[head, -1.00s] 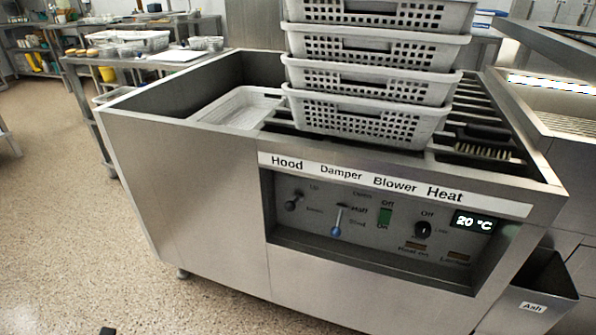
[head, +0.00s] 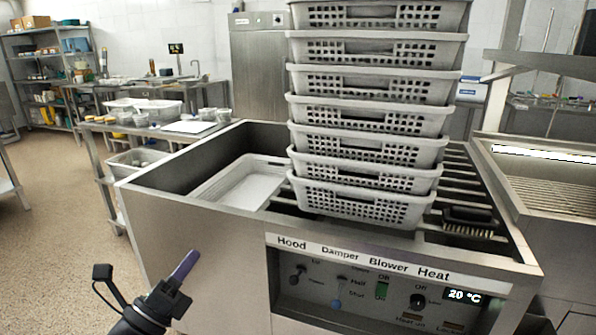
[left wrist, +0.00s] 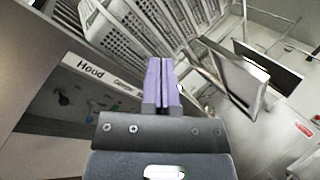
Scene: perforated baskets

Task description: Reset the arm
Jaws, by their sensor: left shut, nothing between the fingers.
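My left gripper (head: 184,268) comes in at the lower left of the head view, in front of the steel cabinet (head: 200,225), with its purple fingers pointing up. In the left wrist view its two purple fingers (left wrist: 161,75) lie together, shut with nothing between them. It is apart from the baskets and the control panel in the head view. My right gripper does not show.
A tall stack of grey perforated baskets (head: 375,113) stands on the cabinet's slatted top. A shallow light tray (head: 245,187) sits in the left bay, and a brush (head: 468,217) lies right of the stack. The control panel (head: 380,285) has knobs and switches. Floor at left is clear.

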